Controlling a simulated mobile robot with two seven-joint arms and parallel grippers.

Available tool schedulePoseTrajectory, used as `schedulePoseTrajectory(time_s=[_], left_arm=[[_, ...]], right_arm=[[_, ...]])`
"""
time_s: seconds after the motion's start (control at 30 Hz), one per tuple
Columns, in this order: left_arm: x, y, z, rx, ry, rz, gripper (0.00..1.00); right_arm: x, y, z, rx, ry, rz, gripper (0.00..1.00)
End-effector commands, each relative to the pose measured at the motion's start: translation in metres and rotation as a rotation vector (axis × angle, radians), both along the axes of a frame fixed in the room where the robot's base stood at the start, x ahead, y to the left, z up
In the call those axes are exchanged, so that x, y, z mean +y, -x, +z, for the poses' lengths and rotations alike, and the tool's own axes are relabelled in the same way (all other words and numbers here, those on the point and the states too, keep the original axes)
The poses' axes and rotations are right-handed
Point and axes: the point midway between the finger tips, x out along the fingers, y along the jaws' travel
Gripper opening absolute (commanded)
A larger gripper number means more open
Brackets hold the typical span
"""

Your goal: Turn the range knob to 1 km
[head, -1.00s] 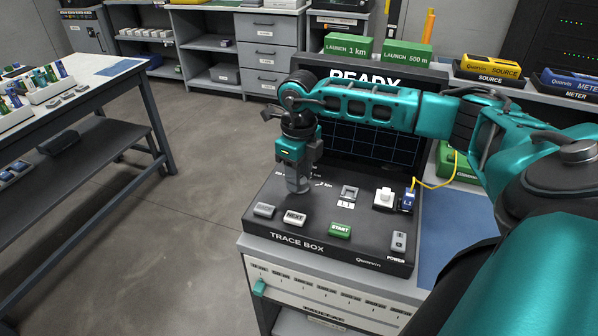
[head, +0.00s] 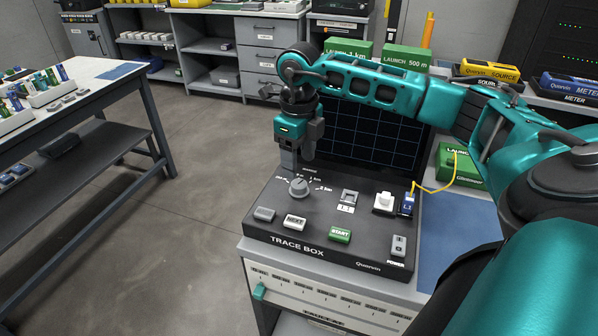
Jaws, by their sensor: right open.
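The range knob (head: 299,187) is a grey round knob on the sloping top of the black trace box (head: 340,262). Small white range labels surround it; a "km" mark shows at its upper right, but the other markings and the exact pointer direction are too small to read. My right gripper (head: 298,162) points down above and just behind the knob, open, with nothing between its fingers. The knob stands clear of the fingers. My left gripper is not in view.
The box top also carries a grey button (head: 264,214), a NEXT button (head: 295,221), a green START button (head: 340,235) and a power switch (head: 398,245). A yellow fibre (head: 437,188) runs from a blue connector (head: 407,204). The screen (head: 372,130) stands behind.

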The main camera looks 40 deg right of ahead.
Motion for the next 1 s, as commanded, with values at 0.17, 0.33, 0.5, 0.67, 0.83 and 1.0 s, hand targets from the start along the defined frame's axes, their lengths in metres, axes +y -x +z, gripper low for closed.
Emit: schedulePoseTrajectory(time_s=[0.17, 0.33, 0.5, 0.67, 0.83, 1.0], left_arm=[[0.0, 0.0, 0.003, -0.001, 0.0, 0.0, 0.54], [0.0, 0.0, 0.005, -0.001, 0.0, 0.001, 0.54], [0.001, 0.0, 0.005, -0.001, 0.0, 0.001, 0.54], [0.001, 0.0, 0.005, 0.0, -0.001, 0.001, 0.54], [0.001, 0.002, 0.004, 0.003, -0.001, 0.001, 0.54], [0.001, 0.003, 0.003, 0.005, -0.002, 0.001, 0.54]], right_arm=[[0.0, -0.001, 0.041, -0.004, 0.0, -0.001, 0.63], [0.0, -0.001, 0.064, -0.003, -0.001, -0.001, 0.63], [0.0, 0.0, 0.072, 0.0, 0.0, -0.001, 0.63], [0.0, 0.0, 0.072, 0.0, 0.0, -0.001, 0.63], [0.0, 0.0, 0.072, 0.0, 0.0, -0.001, 0.63], [0.0, 0.0, 0.072, 0.0, 0.0, 0.0, 0.63]])
